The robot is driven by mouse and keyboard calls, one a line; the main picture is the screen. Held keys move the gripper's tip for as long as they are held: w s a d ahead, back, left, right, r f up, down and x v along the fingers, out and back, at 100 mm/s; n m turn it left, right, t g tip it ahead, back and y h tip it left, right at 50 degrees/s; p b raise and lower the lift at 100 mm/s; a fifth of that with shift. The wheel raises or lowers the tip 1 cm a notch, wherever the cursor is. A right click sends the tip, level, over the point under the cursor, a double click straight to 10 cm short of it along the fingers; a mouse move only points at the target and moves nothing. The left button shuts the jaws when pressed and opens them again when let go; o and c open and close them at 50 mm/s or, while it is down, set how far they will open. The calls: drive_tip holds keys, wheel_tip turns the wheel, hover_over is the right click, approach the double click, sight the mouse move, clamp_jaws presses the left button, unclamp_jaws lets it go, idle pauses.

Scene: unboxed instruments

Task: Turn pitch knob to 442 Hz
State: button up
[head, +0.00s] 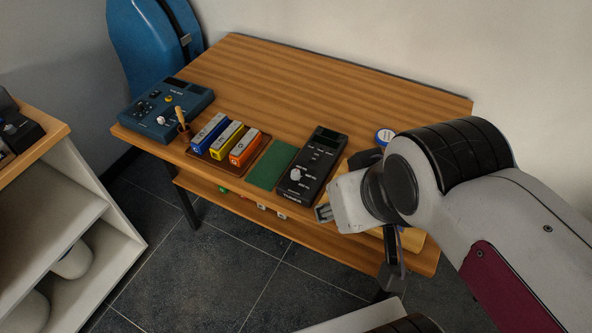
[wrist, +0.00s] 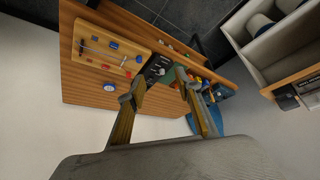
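A black tuner (head: 325,150) lies on the wooden table near its front edge, with a dark display at its far end. A white knob (head: 296,174) sits on its near left part, with small printed marks around it that are too small to read. The tuner also shows in the wrist view (wrist: 157,68), just beyond the fingers and partly hidden. My gripper (wrist: 159,87) is open, its two fingers apart with nothing between them. In the head view my wrist is just right of the tuner and the fingers are mostly hidden; the knob's setting is unclear.
A green cloth (head: 272,164) lies left of the tuner, then a brown tray (head: 206,155) with blue, yellow and orange boxes. A blue device (head: 185,96) with knobs stands at far left. A wooden board (wrist: 98,48) with small parts lies on the tuner's other side. The table's back is clear.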

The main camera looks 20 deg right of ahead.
drive_tip(key=shift+f, duration=0.75)
drive_tip(key=n+g, duration=0.6)
drive_tip(key=n, duration=0.2)
hover_over(296, 172)
wheel_tip(296, 172, down, 15)
drive_tip(key=shift+f, duration=0.1)
drive_tip(key=shift+n, duration=0.5)
drive_tip(key=shift+f, duration=3.85)
